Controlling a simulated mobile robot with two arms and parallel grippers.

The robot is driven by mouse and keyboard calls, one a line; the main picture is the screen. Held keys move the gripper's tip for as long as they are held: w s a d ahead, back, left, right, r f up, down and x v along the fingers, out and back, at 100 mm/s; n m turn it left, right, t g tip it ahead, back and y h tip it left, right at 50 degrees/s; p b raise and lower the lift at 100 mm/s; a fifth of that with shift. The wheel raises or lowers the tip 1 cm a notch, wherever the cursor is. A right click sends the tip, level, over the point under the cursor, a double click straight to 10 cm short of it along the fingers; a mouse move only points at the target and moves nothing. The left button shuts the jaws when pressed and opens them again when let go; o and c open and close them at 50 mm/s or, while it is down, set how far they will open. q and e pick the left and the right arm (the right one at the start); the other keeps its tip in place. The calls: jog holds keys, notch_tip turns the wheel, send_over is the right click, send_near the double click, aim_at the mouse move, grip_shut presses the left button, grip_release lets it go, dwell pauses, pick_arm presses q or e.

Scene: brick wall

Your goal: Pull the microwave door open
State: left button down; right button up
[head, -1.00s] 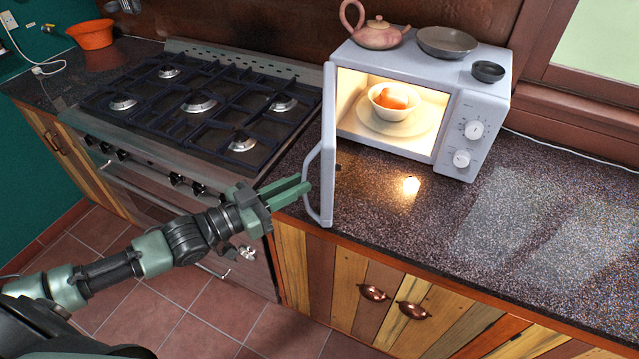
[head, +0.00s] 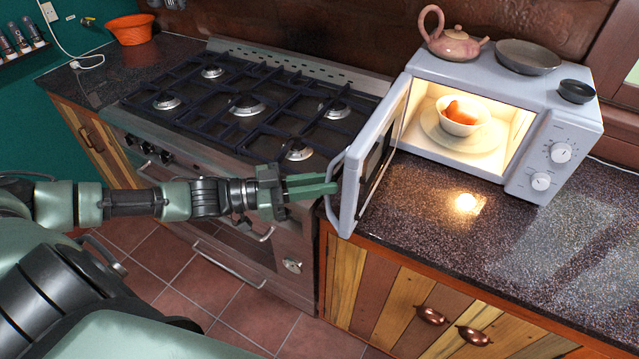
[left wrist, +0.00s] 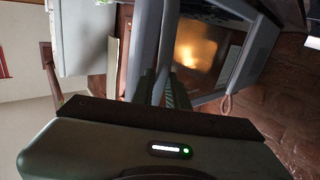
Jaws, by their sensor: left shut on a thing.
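The microwave (head: 520,180) stands on the dark speckled counter with its interior lit. Its door (head: 372,165) hangs open to the left, swung out over the counter's front edge, with its inner face and window showing. The door handle (head: 332,172) is a pale curved bar on the outer side, near the free edge. My left gripper (head: 325,188) reaches in from the left and is shut on the handle. In the left wrist view, the fingers (left wrist: 165,88) close around the grey bar, with the warm-lit door window beyond. My right gripper is not in view.
A white bowl with orange-brown food (head: 462,118) sits on the turntable inside. A teapot (head: 455,42), a shallow dish (head: 527,57) and a small dark bowl (head: 577,91) stand on top. The gas stove (head: 250,110) lies left of the door. The counter on the right is clear.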

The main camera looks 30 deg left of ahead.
pick_arm(q)
jog(key=shift+w+a+r, duration=0.2)
jog(key=shift+w, duration=0.15)
jog(key=c, duration=1.5)
grip_release()
jog(key=shift+o, duration=0.2)
jog(key=shift+w+d+f, duration=0.15)
jog(key=shift+w+f, duration=0.15)
jog(key=shift+w, duration=0.2)
jog(key=shift+s, duration=0.35)
jog(key=v, duration=0.8)
jog(key=shift+p, duration=0.3)
jog(key=shift+d, duration=0.1)
